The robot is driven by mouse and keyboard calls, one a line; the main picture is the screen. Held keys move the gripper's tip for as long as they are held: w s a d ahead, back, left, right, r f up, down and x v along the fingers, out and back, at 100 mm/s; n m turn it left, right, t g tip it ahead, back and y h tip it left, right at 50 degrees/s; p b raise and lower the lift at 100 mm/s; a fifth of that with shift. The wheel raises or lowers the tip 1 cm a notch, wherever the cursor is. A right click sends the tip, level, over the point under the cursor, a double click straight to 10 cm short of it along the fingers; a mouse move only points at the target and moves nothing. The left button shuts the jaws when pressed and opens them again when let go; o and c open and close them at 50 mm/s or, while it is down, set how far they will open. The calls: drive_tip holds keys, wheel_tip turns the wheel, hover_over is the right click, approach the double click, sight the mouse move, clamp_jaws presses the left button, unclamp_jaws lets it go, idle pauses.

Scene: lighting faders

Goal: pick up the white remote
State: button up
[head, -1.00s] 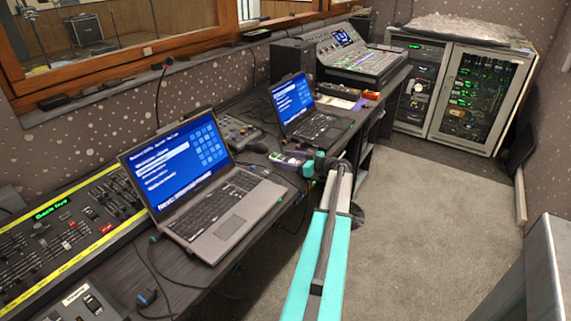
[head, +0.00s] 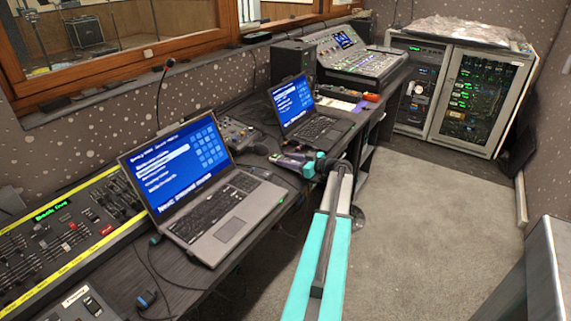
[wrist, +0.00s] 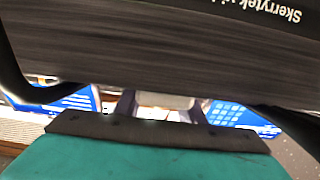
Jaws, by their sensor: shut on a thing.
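A pale, whitish thing (wrist: 165,100) shows between the two dark fingers of my gripper (wrist: 162,108) in the wrist view; it fits the white remote, but only part of it is visible. My gripper is shut on it. In the head view my gripper (head: 300,164) is at the front edge of the desk, beside the farther laptop. The remote cannot be made out clearly there, since the gripper and wrist cover that spot.
A near laptop (head: 228,222) and a farther laptop (head: 318,128) stand open on the desk (head: 185,278). A mixing console (head: 355,62) is at the far end. A yellow-edged fader board (head: 70,235) is at left. Carpeted floor (head: 420,220) is clear on the right.

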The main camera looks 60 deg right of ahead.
sight(287, 159)
drive_tip(key=shift+r, duration=0.6)
wheel_tip(287, 159, up, 2)
drive_tip(key=shift+r+b, duration=0.1)
drive_tip(key=shift+b, duration=0.35)
drive_tip(key=s+a, duration=0.3)
drive_tip(key=a, duration=0.1)
drive_tip(key=s+a+b, duration=0.1)
drive_tip(key=s+a, duration=0.2)
drive_tip(key=s, duration=0.1)
drive_tip(key=s+a+r+b, duration=0.1)
drive_tip(key=s+a, duration=0.3)
drive_tip(key=shift+a+r, duration=0.1)
drive_tip(key=shift+a, duration=0.25)
